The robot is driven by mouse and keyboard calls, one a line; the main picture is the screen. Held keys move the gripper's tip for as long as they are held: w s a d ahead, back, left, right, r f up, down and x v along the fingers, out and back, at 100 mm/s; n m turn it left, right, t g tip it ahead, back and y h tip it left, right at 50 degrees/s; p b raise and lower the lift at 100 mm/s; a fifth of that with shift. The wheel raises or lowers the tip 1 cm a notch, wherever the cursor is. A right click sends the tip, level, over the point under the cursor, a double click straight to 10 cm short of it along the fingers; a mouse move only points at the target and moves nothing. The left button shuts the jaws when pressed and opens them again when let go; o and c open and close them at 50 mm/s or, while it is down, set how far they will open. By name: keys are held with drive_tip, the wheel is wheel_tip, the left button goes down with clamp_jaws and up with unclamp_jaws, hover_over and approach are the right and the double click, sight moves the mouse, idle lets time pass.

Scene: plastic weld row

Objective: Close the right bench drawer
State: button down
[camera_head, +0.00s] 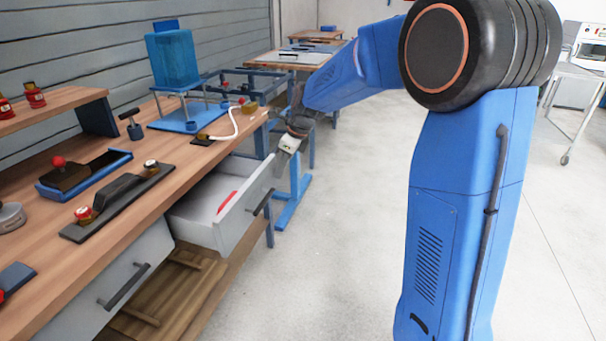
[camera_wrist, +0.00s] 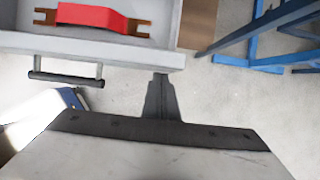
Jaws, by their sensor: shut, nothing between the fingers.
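The right bench drawer (camera_head: 238,222) is pulled out from under the wooden bench, with a light grey front and a dark bar handle (camera_head: 262,202). A red part lies inside it. In the wrist view the drawer front (camera_wrist: 120,52) crosses the upper left, with its handle (camera_wrist: 80,81) on the near side. My gripper (camera_head: 280,166) is by the far end of the drawer front, in front of it. In the wrist view my gripper (camera_wrist: 161,78) has its fingers together, their tips at the front's right end. Whether they touch it I cannot tell.
The left drawer (camera_head: 95,285) is shut. The wooden bench top (camera_head: 185,180) carries a black tool, a blue tray and a blue stand (camera_head: 175,65). A wooden shelf (camera_head: 165,295) lies under the open drawer. Blue table legs (camera_head: 293,205) stand behind my gripper.

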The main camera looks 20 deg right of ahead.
hover_over(240, 178)
drive_tip(key=shift+s+d, duration=0.2)
drive_tip(key=shift+s, duration=0.15)
drive_tip(key=shift+w+a+r, duration=0.15)
drive_tip(key=shift+a, duration=0.05)
drive_tip(key=shift+w+a, duration=0.1)
